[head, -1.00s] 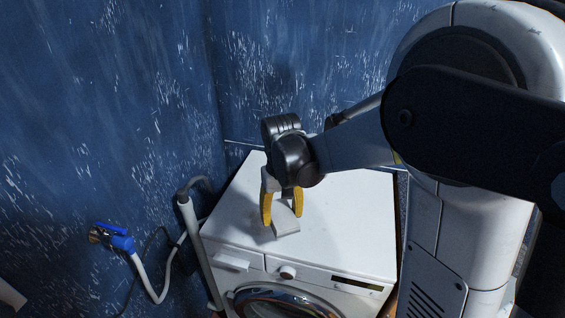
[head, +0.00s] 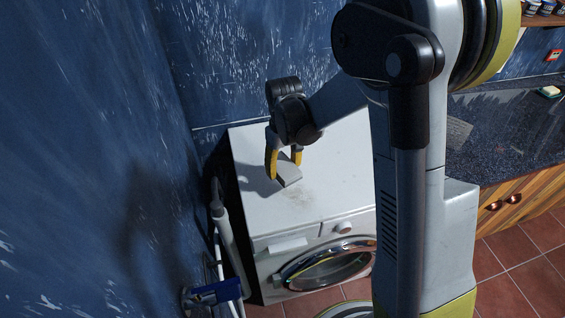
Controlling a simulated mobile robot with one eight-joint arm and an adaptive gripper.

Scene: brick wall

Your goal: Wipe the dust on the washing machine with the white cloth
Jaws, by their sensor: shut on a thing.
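The white washing machine (head: 260,215) stands against the blue wall, its round door facing front. A faint brownish dust patch (head: 301,196) lies on its top, just right of and below my gripper. My gripper (head: 285,168) has yellow fingers and points down over the left part of the top. It is shut on the white cloth (head: 289,177), which looks like a small greyish-white folded piece. The cloth is at or very near the top surface; I cannot tell if it touches. My arm covers the right side of the machine.
A blue tap fitting (head: 212,293) and a pale hose (head: 226,225) are left of the machine. A dark speckled counter (head: 505,125) with wooden cabinets (head: 515,203) is at right. Red tiles (head: 530,265) cover the floor.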

